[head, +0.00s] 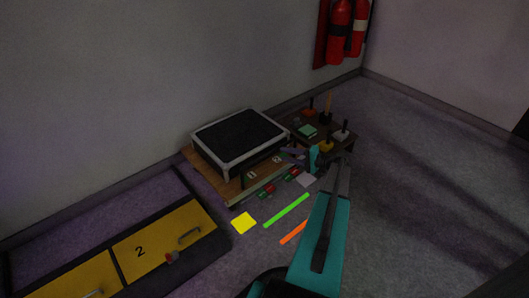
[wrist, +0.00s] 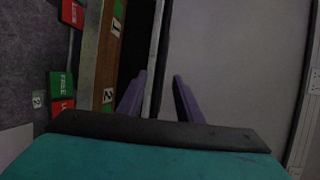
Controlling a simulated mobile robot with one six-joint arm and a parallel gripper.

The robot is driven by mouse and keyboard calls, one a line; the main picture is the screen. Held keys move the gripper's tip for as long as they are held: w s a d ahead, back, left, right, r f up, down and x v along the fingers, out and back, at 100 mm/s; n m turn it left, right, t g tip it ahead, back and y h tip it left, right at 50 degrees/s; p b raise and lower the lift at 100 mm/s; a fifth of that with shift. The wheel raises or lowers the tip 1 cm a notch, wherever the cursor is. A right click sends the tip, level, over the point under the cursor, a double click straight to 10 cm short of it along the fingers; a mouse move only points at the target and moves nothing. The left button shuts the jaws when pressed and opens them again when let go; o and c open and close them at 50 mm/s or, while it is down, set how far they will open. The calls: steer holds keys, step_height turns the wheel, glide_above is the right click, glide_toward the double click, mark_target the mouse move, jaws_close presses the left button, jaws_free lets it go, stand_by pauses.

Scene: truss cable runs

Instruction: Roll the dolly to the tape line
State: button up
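The dolly (head: 208,178) is a low wooden platform by the wall, carrying a black-topped case with a pale metal rim (head: 240,138). Its wooden edge, marked 1 and 2, shows in the wrist view (wrist: 108,60). Red and green pedals, lettered LOCK and FREE, sit along its front (head: 266,191); the wrist view shows a FREE pedal (wrist: 62,83). A green strip (head: 287,210) and an orange strip (head: 294,232) lie on the floor in front. My gripper (wrist: 159,76) has its purple fingers apart near the case's metal edge; contact is unclear.
A small dark table (head: 345,143) with several coloured items stands right of the dolly. A chest with yellow panels (head: 165,240) is at lower left. A yellow square (head: 243,222) lies on the carpet. Fire extinguishers (head: 340,20) hang on the wall. Floor at right is clear.

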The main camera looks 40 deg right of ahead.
steer(key=b+x, duration=0.3)
steer(key=x, duration=0.9)
steer(key=shift+w, duration=0.15)
steer(key=shift+f, duration=0.1)
jaws_close()
steer(key=shift+a, duration=0.1)
